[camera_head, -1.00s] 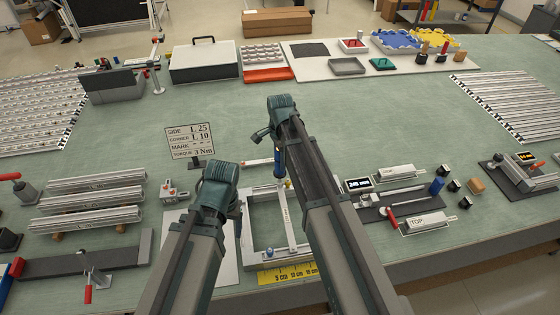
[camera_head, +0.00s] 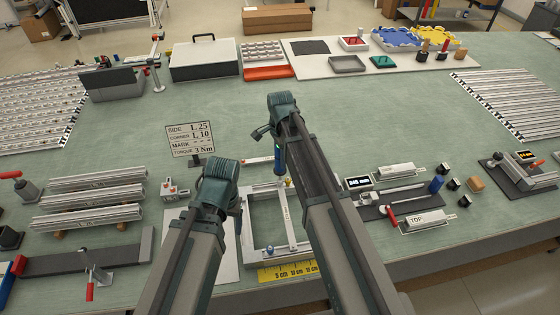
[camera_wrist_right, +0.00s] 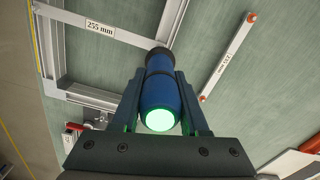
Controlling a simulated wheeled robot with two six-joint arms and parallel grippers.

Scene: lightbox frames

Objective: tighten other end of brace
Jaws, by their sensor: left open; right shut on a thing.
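A pale rectangular frame (camera_head: 248,225) lies on the bench in front of me. A slim brace (camera_head: 289,222) runs across it from its near side to its far side; in the right wrist view the brace (camera_wrist_right: 125,36) carries a 255 mm label. My right gripper (camera_head: 278,150) is shut on a blue driver (camera_head: 279,163), held upright over the brace's far end. In the right wrist view the driver (camera_wrist_right: 160,92) shows a green glowing end; its tip is hidden. My left gripper (camera_head: 238,212) is open near the frame's left side, its fingers mostly hidden by the arm.
A second 255 mm bar (camera_wrist_right: 228,58) with orange ends lies beyond the frame. A sign (camera_head: 190,139) reading torque 3 Nm stands to the left. A yellow ruler (camera_head: 288,272) lies at the near edge.

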